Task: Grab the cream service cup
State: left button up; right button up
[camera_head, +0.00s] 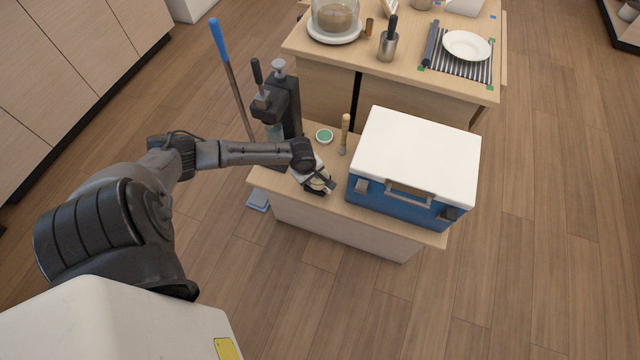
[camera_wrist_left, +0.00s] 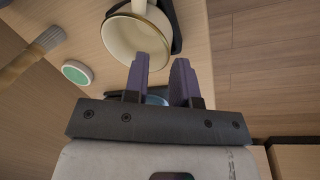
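The cream cup (camera_wrist_left: 130,38) shows at the top of the left wrist view, open mouth toward the camera, with a pale bar crossing its upper part. My left gripper (camera_wrist_left: 162,57) is open, its two dark purple fingers apart with a gap between them. The left fingertip overlaps the cup's lower right rim in the picture; I cannot tell whether it touches. The right fingertip is to the right of the cup. In the head view my left gripper (camera_head: 318,187) is low over the small wooden cabinet; I cannot make out the cup there. My right gripper is not in view.
On the cabinet top (camera_head: 345,198) are a blue cooler with a white lid (camera_head: 415,155), a brush (camera_head: 345,134), a green-topped round container (camera_head: 324,135) and a black press-like device (camera_head: 283,105). A blue-handled pole (camera_head: 218,42) stands to the left. A table with dishes (camera_head: 465,45) is behind.

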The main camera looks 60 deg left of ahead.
pick_arm(q)
jog(key=f, duration=0.1)
jog(key=f+b, duration=0.1)
jog(key=f, duration=0.1)
jog(key=w+f+b, duration=0.1)
jog(key=f, duration=0.1)
jog(key=shift+s, duration=0.1)
jog(key=shift+r, duration=0.1)
grip_shut()
jog(key=shift+a, duration=0.1)
